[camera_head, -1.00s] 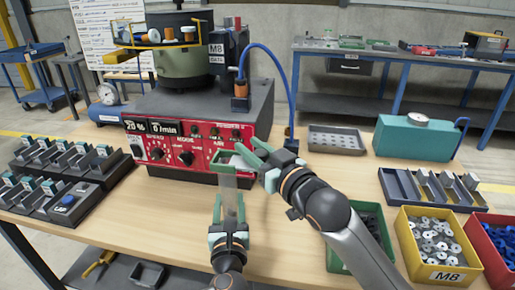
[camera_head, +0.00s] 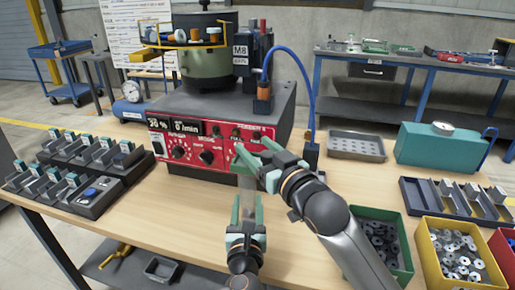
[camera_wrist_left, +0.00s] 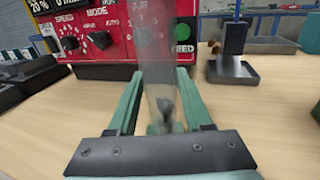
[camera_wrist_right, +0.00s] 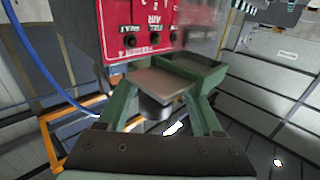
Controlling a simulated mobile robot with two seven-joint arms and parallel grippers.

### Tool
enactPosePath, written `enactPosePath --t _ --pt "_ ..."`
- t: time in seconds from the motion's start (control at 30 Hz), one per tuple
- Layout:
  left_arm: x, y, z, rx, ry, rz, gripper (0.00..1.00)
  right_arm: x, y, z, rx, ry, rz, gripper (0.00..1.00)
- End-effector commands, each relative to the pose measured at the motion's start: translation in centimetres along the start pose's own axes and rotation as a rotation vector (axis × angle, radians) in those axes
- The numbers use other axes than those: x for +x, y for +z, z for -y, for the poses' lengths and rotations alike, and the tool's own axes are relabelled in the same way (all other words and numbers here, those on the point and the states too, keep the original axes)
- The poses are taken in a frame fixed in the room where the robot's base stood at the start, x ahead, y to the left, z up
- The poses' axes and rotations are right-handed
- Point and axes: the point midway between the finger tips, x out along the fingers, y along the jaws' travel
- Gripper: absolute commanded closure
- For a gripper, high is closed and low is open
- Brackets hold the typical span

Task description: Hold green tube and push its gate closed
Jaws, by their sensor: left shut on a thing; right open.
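The clear tube (camera_head: 248,190) stands nearly upright in front of the red control panel. My left gripper (camera_head: 247,207) is shut on its lower part. In the left wrist view the tube (camera_wrist_left: 168,70) rises between the fingers, with a dark piece inside low down. My right gripper (camera_head: 248,158) is at the tube's upper end, its fingers covering most of that end in the head view. In the right wrist view a flat grey plate (camera_wrist_right: 155,82), apparently the gate, and a green-edged tray part (camera_wrist_right: 205,75) lie between the open fingers. Whether a finger touches the plate is unclear.
The feeder's red panel (camera_head: 205,147) is close behind both grippers. A blue hose (camera_head: 305,90) arches to its right. Black racks (camera_head: 85,170) stand at left. A grey tray (camera_head: 357,146), teal box (camera_head: 425,145) and part bins (camera_head: 455,250) are at right. Bare table lies front left.

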Motion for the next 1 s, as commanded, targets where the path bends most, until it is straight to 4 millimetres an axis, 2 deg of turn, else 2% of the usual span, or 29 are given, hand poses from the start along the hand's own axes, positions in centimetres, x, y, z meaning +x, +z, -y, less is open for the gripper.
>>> enactPosePath --t 0.17,0.27,0.7,0.83,1.0 --pt "0.0 -0.1 -0.1 0.0 0.001 -0.001 1.0 -0.3 0.0 -0.1 0.0 0.001 0.0 0.33" --pt "0.0 -0.1 -0.1 0.0 0.002 -0.001 1.0 -1.2 0.0 -0.1 -0.001 0.001 0.0 0.33" --pt "0.1 -0.1 -0.1 0.001 0.004 -0.001 1.0 -9.1 0.0 0.0 -0.001 0.0 0.0 0.33" --pt "0.1 -0.1 -0.2 0.001 0.004 -0.001 1.0 -10.8 0.1 0.0 0.0 0.001 0.001 0.33" --pt "0.1 -0.1 -0.2 0.001 0.004 -0.001 1.0 -11.9 0.0 0.0 0.0 0.0 0.001 0.33"
